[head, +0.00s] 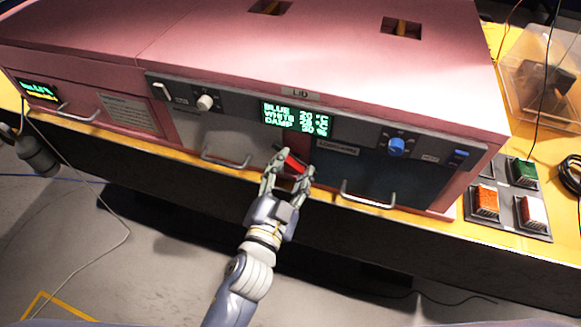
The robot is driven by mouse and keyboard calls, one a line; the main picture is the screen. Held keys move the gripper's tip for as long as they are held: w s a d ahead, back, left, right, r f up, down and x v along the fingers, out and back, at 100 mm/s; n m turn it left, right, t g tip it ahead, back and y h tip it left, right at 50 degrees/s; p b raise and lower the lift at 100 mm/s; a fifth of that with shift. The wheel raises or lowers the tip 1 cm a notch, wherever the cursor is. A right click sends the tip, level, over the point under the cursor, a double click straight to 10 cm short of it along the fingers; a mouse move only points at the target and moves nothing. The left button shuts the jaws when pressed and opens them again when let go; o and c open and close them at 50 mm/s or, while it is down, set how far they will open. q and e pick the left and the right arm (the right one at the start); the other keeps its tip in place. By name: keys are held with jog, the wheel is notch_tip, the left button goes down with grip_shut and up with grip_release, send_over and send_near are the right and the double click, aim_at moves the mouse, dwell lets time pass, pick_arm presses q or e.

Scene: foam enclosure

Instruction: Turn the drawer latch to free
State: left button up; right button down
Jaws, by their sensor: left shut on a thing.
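The drawer latch (294,161) is a small red handle on the front of the pink enclosure, between the pale drawer (215,142) and the dark drawer (375,176). It looks tilted. My left gripper (290,168) is shut on it, with a finger on each side. The fingers hide part of the latch and its mount. Both drawers look closed, each with a metal bar handle. My right gripper is out of view.
A grey control strip above the drawers has a display (295,117), a white knob (205,102) and a blue knob (396,146). At right are a button panel (508,212) and a clear bin (545,85). The floor in front has loose cables.

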pick_arm(q)
jog(key=m, duration=0.6)
jog(key=shift+r+m+p, duration=0.15)
jog(key=shift+m+p, duration=0.15)
jog(key=shift+p, duration=0.1)
jog(key=shift+m, duration=2.2)
jog(key=o, duration=1)
jog(key=shift+d, duration=0.1)
jog(key=shift+o, duration=0.2)
jog(key=shift+w+f, duration=0.1)
jog(key=shift+f, duration=0.1)
jog(key=v, duration=0.7)
jog(key=shift+s, duration=0.25)
